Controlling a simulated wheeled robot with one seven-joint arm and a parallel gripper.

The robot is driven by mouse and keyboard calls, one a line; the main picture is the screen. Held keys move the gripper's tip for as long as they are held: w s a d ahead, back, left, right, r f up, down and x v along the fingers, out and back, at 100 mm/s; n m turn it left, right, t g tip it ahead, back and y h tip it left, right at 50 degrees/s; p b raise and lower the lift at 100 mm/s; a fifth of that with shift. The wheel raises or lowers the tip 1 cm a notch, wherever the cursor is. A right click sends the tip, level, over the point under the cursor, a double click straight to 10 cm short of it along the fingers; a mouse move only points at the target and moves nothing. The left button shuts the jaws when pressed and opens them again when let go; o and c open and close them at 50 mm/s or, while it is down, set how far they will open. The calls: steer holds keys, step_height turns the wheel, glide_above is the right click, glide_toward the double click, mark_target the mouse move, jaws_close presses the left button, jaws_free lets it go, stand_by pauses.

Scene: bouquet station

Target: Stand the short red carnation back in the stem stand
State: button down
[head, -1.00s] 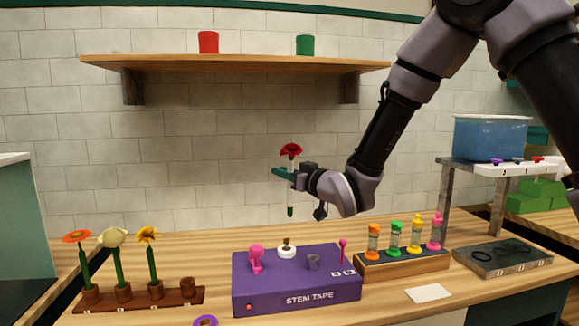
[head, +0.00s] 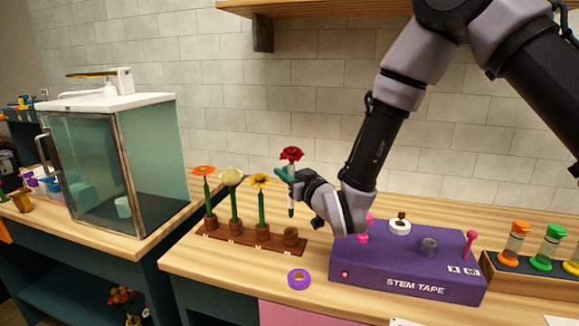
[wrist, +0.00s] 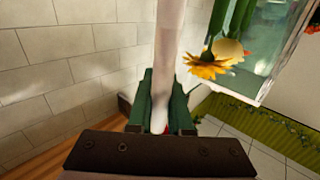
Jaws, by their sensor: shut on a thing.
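The short red carnation (head: 291,154) is upright in my gripper (head: 284,175), which is shut on its pale stem. In the wrist view the green fingers of my gripper (wrist: 160,110) close on the pale stem (wrist: 168,50). The stem's lower end hangs in the air just above the stem stand's right end. The brown stem stand (head: 222,233) holds an orange flower (head: 204,171), a cream flower (head: 232,177) and a yellow flower (head: 259,181), all upright. Its rightmost cup (head: 291,236) is empty.
The purple stem tape machine (head: 405,275) stands right of the stand. A purple tape roll (head: 299,278) lies in front. A glass case (head: 130,170) stands at the left. A rack with coloured vials (head: 540,275) is at the right.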

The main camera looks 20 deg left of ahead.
mark_target(290, 206)
steer(key=shift+f, duration=1.95)
steer(key=shift+f, duration=2.4)
stand_by(1.3)
steer(key=shift+c, duration=1)
jaws_free()
steer(key=shift+s+d, duration=0.1)
